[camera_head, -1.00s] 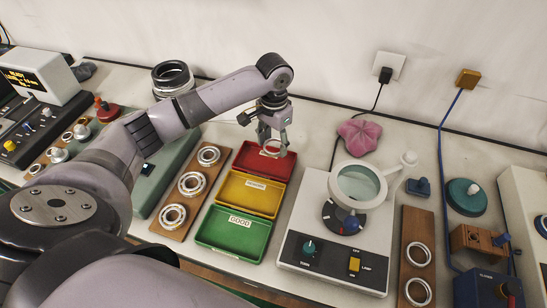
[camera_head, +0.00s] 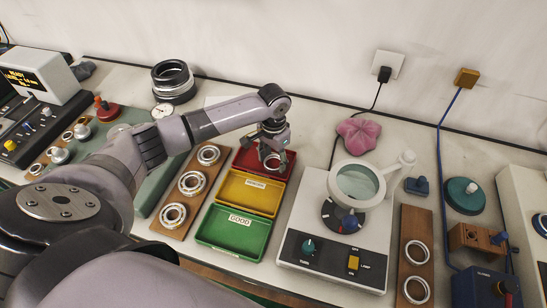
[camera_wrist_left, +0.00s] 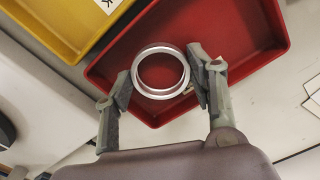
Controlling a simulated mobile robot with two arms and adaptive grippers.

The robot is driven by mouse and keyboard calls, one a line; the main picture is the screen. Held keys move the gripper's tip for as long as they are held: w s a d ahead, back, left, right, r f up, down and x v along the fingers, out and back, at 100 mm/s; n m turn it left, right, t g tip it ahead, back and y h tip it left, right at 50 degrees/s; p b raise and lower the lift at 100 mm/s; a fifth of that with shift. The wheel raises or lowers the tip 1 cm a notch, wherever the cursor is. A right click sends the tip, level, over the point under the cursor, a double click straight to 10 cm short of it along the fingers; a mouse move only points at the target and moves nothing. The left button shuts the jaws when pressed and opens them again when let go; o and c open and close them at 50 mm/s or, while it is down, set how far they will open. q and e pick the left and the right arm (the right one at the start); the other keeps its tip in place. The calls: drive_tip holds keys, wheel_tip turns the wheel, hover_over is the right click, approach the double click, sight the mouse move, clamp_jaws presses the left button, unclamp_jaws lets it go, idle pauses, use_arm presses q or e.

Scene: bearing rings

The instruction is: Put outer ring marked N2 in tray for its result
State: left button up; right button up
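A silver outer ring (camera_wrist_left: 161,72) is between the two fingers of my left gripper (camera_wrist_left: 162,80) in the left wrist view. In the head view my left gripper (camera_head: 273,155) is low inside the red tray (camera_head: 246,160) with the ring (camera_head: 272,162). Whether the ring touches the tray floor is unclear. The yellow tray (camera_head: 250,194) and the green tray (camera_head: 232,232), labelled GOOD, are in front of the red one. My right gripper is not in view.
A wooden board (camera_head: 194,163) with several bearings is left of the trays. A magnifier stand (camera_head: 319,262) is close on the right. Another board (camera_head: 415,225) with two rings lies further right. A pink cloth (camera_head: 359,134) lies behind.

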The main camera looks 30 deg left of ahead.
use_arm(q)
drive_tip(key=o, duration=0.4)
drive_tip(key=shift+r, duration=0.1)
wheel_tip(320, 180, up, 12)
drive_tip(key=shift+b, duration=0.4)
idle(0.5)
